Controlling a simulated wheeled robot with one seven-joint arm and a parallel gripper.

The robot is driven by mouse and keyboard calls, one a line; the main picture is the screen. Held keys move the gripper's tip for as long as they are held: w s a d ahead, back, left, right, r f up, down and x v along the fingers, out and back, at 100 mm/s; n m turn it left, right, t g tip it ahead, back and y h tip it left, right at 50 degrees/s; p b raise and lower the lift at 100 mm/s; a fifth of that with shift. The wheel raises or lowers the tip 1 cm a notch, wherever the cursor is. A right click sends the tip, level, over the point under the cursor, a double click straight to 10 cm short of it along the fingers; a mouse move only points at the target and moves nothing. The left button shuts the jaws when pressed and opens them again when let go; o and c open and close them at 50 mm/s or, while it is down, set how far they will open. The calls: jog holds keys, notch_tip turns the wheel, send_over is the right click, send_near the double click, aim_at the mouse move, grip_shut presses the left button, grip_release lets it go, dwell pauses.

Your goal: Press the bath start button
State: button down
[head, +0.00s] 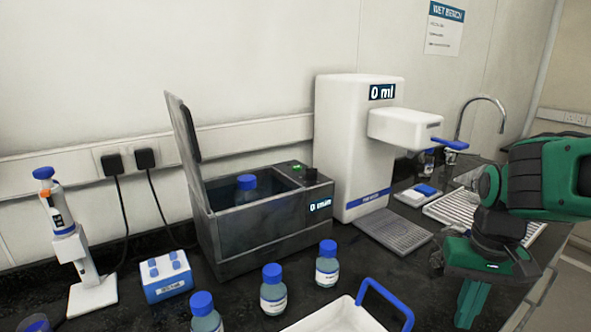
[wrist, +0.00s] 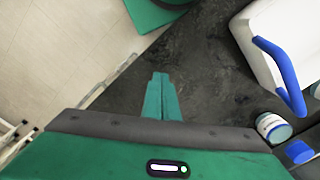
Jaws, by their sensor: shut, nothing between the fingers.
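The grey water bath (head: 255,240) stands on the dark bench with its lid (head: 184,140) raised at the left. A bottle with a blue cap (head: 246,183) stands inside it. At the right end of its top are a small green button or light (head: 297,167) and a dark knob (head: 311,175); I cannot tell for certain which is the start button. A display (head: 320,206) on its front reads 0 min. My gripper (head: 469,310) points down at the bench's right side, well apart from the bath. In the wrist view my gripper (wrist: 160,78) is shut and empty.
Several blue-capped bottles (head: 327,264) stand before the bath. A white tray with a blue handle (head: 345,318) is at the front. A white dispenser (head: 352,140) with a drip tray (head: 393,232) stands right of the bath. A pipette stand (head: 92,294) and blue-white rack (head: 166,277) are left.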

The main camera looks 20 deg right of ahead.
jog(key=shift+d+r, duration=0.2)
jog(key=shift+r, duration=0.5)
jog(key=w+r+t+h, duration=0.2)
jog(key=w+r, duration=0.3)
jog(key=w, duration=0.5)
notch_tip(320, 180, up, 20)
jog(key=m+t, duration=0.4)
jog(key=t, duration=0.3)
send_over(297, 169)
jog(key=shift+w+y, duration=0.1)
jog(key=shift+y, duration=0.3)
jog(key=shift+f, duration=4.4)
